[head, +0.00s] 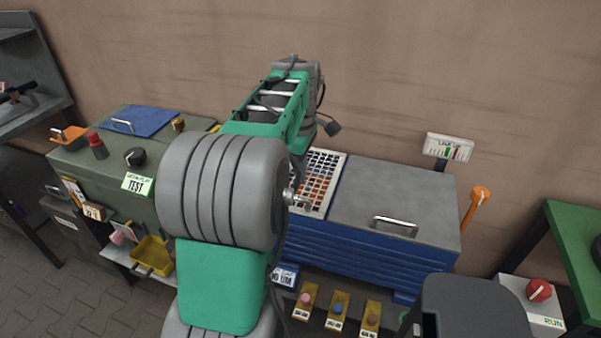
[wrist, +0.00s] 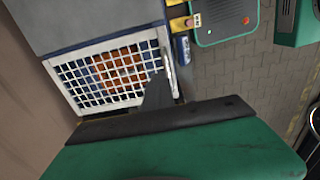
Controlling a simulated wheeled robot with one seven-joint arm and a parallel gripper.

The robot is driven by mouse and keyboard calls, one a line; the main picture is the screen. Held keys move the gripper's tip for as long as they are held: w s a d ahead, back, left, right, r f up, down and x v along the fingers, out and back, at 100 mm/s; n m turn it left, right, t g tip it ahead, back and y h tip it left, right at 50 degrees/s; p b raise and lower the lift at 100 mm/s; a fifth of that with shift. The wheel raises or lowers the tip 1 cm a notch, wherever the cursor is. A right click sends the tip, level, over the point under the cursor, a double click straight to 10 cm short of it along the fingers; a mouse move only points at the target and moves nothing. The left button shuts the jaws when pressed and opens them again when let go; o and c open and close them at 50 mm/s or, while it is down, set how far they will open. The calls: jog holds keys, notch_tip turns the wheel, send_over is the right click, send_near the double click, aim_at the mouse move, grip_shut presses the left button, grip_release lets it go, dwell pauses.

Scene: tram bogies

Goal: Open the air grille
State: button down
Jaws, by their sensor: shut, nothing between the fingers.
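The air grille (head: 322,181) is a white-framed lattice on top of the blue cabinet, left of the grey lid; blue and orange show through its holes. It appears to lie flat in the cabinet top. In the wrist view the grille (wrist: 112,74) fills the upper left, with a pale bar-like handle (wrist: 169,66) along its right edge. My gripper (wrist: 159,80) shows as dark fingers, shut and empty, over the grille's lower right corner close to the handle. I cannot tell whether they touch. In the head view my arm hides the gripper and part of the grille.
The grey lid (head: 392,195) with a metal handle adjoins the grille on the right. An orange-topped lever (head: 480,194) and a gauge (head: 449,148) stand beyond it. A green test cabinet (head: 78,162) stands left. Several push buttons (head: 337,309) sit low in front.

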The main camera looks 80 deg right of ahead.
dwell(0.4)
jog(key=c, duration=1.5)
grip_release()
jog(key=shift+o, duration=0.2)
notch_tip(320, 180, up, 8)
